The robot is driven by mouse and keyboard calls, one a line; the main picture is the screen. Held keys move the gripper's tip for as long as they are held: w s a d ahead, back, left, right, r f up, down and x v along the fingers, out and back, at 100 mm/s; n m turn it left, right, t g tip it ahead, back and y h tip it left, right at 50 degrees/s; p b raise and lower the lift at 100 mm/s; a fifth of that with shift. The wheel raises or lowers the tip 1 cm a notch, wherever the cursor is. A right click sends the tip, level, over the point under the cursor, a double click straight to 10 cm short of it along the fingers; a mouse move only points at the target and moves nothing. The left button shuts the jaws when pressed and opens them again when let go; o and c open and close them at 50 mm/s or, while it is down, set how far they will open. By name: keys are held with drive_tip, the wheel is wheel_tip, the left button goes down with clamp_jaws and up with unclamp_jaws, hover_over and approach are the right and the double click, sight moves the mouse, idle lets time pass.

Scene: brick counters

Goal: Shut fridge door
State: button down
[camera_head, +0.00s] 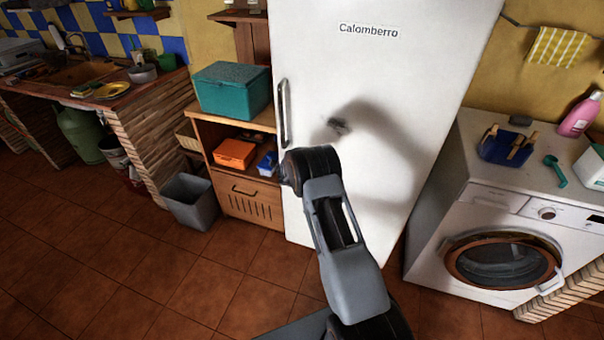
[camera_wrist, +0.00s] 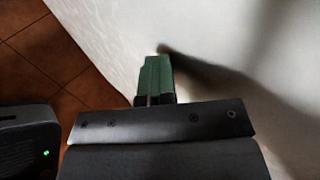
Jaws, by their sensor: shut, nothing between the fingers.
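The white fridge door (camera_head: 355,75) fills the middle of the head view, with the label "Calomberro" near its top and a long metal handle (camera_head: 283,112) at its left edge. No opening or fridge inside shows; I cannot tell whether the door is fully flush. My arm stands in front of the door and hides part of its lower half. In the wrist view my gripper (camera_wrist: 155,75) has its green fingers together and empty, pointing at the white door surface (camera_wrist: 225,40). The fingertips are very close to it; I cannot tell whether they touch. The head view hides the fingers.
A wooden cabinet (camera_head: 250,193) with a teal box (camera_head: 232,90) on top stands left of the fridge, with a grey bin (camera_head: 190,202) beside it. A washing machine (camera_head: 490,225) stands to the right. The tiled floor (camera_head: 120,270) at front left is clear.

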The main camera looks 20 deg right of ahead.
drive_tip(key=shift+w+d+r, duration=0.2)
drive_tip(key=shift+w+r, duration=0.15)
drive_tip(key=shift+r, duration=0.1)
drive_tip(key=s+a+r, duration=0.6)
drive_tip(key=s+a, duration=0.2)
drive_tip(key=s, duration=0.1)
drive_tip(key=shift+b, duration=0.35)
